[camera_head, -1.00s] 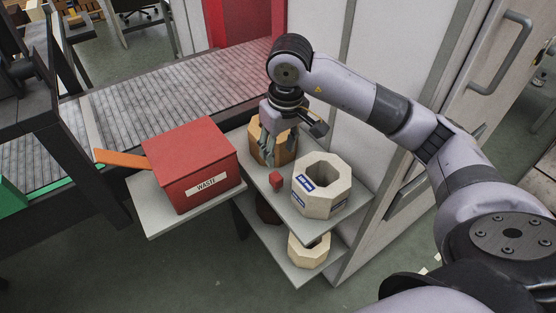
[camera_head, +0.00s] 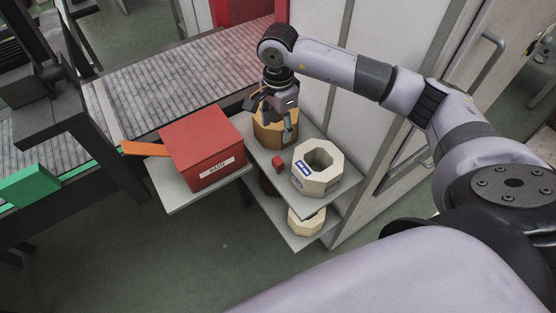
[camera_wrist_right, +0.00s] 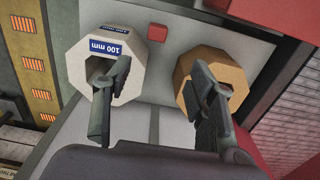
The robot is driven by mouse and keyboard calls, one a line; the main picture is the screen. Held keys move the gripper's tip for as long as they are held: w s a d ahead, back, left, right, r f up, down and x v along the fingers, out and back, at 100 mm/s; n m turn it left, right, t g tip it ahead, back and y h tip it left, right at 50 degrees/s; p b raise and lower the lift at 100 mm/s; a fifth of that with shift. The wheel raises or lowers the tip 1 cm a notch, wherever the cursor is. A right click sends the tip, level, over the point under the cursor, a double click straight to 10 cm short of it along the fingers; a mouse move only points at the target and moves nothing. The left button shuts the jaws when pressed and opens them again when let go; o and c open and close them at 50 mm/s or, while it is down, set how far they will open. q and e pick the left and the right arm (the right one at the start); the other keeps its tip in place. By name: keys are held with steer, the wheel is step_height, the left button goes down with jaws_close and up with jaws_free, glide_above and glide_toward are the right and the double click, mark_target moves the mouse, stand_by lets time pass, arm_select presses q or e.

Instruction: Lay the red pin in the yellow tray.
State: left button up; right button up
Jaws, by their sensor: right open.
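A small red block (camera_head: 278,162), perhaps the red pin, stands on the upper grey shelf (camera_head: 262,157) between two octagonal containers. It also shows in the right wrist view (camera_wrist_right: 157,32), near the top edge. I see no yellow tray in either view. My right gripper (camera_head: 270,118) is above the shelf, by the tan octagonal container (camera_head: 276,136). In the right wrist view its fingers (camera_wrist_right: 161,70) are spread apart with nothing between them, and the red block lies beyond the tips. My left gripper is not in view.
A white octagonal container (camera_head: 331,179) labelled 100 mm stands right of the red block. A red WASTE box (camera_head: 203,148) stands to the left on a grey ledge. A cream octagonal container (camera_head: 305,221) is on the lower shelf. A roller conveyor (camera_head: 180,75) runs behind.

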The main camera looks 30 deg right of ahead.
mark_target(278, 160)
step_height(278, 160, down, 11)
steer(key=b, duration=0.5)
steer(key=shift+r, duration=0.2)
steer(key=shift+s+a+f+b, duration=0.1)
steer(key=shift+f+b, duration=0.25)
steer(key=shift+f, duration=0.65)
steer(key=shift+s+a+f+b, duration=0.15)
steer(key=shift+f+b, duration=0.25)
steer(key=shift+f, duration=0.55)
steer(key=shift+s+a+f+b, duration=0.1)
steer(key=shift+f+b, duration=0.25)
steer(key=shift+f, duration=0.65)
steer(key=shift+r, duration=0.1)
steer(key=shift+c, duration=0.7)
steer(key=shift+d, duration=0.1)
jaws_close()
